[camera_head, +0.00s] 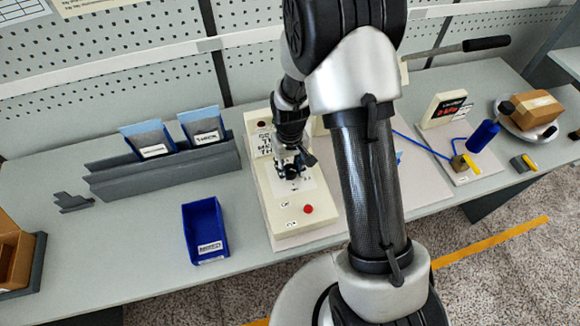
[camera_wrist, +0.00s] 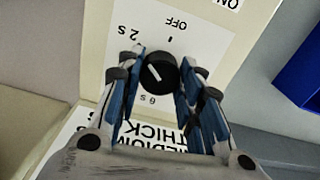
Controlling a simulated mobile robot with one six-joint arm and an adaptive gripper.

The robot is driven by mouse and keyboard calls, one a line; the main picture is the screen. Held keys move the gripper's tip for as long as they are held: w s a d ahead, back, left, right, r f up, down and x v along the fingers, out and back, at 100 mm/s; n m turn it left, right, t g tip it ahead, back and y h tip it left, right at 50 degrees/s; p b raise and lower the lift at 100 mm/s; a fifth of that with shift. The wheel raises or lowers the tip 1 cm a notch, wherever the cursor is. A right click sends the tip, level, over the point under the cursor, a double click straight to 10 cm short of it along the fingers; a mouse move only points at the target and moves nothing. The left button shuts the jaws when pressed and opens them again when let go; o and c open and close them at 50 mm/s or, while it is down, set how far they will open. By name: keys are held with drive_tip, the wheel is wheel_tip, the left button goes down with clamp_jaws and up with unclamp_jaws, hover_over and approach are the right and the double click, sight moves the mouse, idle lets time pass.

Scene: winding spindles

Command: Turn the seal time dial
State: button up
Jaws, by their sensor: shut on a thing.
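The seal time dial is a small black round knob (camera_wrist: 160,72) with a short slanted white mark, on a white label plate (camera_wrist: 205,48) of the cream sealer. In the wrist view the plate reads OFF and 2 s above the knob, with another seconds label below it, all upside down. The mark tilts toward the upper left; I cannot tell its exact setting. My gripper (camera_wrist: 161,80) is shut on the dial, one blue-padded finger at each side. In the head view my gripper (camera_head: 291,162) reaches down onto the cream sealer (camera_head: 282,224), mostly hiding the dial.
A red button (camera_head: 308,209) is on the sealer's front. A blue bin (camera_head: 205,228) stands to its left, also partly visible in the wrist view.

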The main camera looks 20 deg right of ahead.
sight(290, 169)
drive_tip(key=shift+n, duration=0.7)
drive_tip(key=o, duration=1.1)
wheel_tip(290, 169, up, 12)
drive_tip(key=shift+r, duration=0.1)
idle(0.5)
